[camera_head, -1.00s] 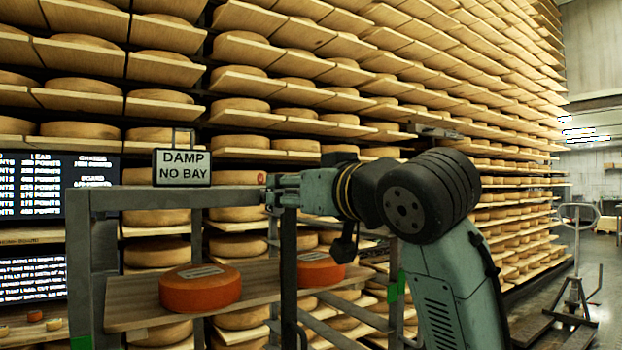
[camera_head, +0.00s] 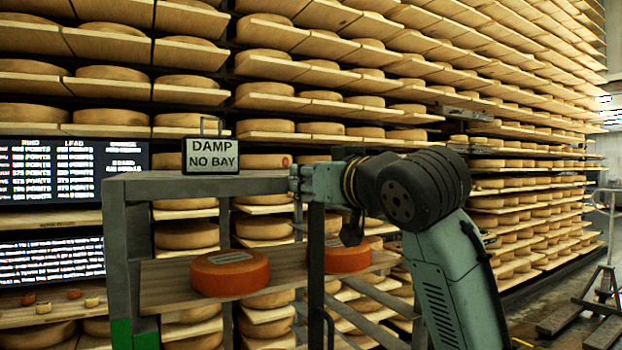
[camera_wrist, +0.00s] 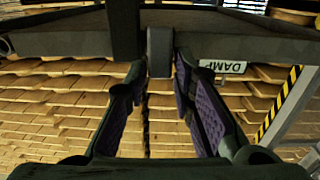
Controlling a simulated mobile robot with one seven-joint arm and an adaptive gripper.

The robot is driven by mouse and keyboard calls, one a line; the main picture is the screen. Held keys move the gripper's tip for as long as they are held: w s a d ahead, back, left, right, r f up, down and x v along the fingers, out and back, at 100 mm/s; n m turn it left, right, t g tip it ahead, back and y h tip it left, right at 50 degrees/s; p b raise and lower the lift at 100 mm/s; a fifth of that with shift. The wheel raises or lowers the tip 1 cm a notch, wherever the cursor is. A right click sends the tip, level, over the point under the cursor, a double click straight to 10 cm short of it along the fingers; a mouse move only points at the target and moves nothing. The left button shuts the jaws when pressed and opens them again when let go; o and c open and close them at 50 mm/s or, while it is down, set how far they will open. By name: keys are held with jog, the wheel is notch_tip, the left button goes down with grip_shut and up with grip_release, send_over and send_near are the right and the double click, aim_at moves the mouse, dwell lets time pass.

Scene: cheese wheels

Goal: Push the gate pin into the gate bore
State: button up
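My gripper (camera_wrist: 160,66) shows in the wrist view with two purple-padded fingers spread apart, one on each side of a grey block-like piece. This piece (camera_wrist: 160,45) is perhaps the gate pin, and small gaps seem to separate it from the fingertips. In the head view my gripper (camera_head: 297,183) points left at the right end of the grey frame's top rail (camera_head: 262,182). The pin cannot be made out there. I cannot identify the gate bore in either view.
A "DAMP NO BAY" sign (camera_head: 211,156) stands on the frame. Orange cheese wheels (camera_head: 230,272) and (camera_head: 348,256) lie on its wooden shelf (camera_head: 170,290). A dark post (camera_head: 316,270) stands below my gripper. Tall cheese racks fill the background; a pallet jack (camera_head: 603,270) stands right.

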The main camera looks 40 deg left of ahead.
grip_shut()
jog(key=shift+a, duration=0.15)
jog(key=o, duration=0.5)
grip_release()
jog(key=v, duration=1.2)
